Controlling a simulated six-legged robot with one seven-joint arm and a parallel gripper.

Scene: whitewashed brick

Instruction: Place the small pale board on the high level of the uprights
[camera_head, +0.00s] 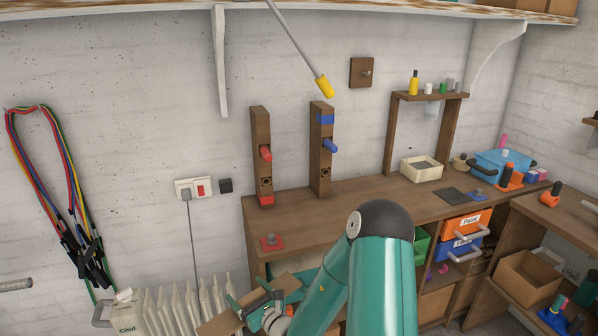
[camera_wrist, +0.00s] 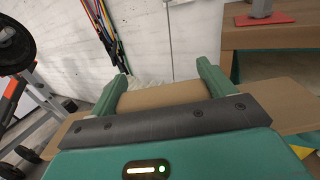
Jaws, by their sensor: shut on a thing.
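The small pale board (camera_head: 221,324) is light brown and low in front of the bench in the head view. My gripper (camera_head: 254,300) is shut on it. In the wrist view the board (camera_wrist: 160,97) lies between the two green fingers (camera_wrist: 162,86) and sticks out on both sides. Two brown uprights stand on the bench, apart from the board. The left upright (camera_head: 259,130) has a red peg (camera_head: 265,153) and a red mark at its foot. The right upright (camera_head: 319,165) has a blue peg (camera_head: 331,146) and a blue band near its top. Each has a hole below its peg.
A yellow-tipped rod (camera_head: 325,86) hangs above the uprights. A wooden frame (camera_head: 391,130) and white tray (camera_head: 421,169) stand right. A radiator (camera_head: 190,305) is below left.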

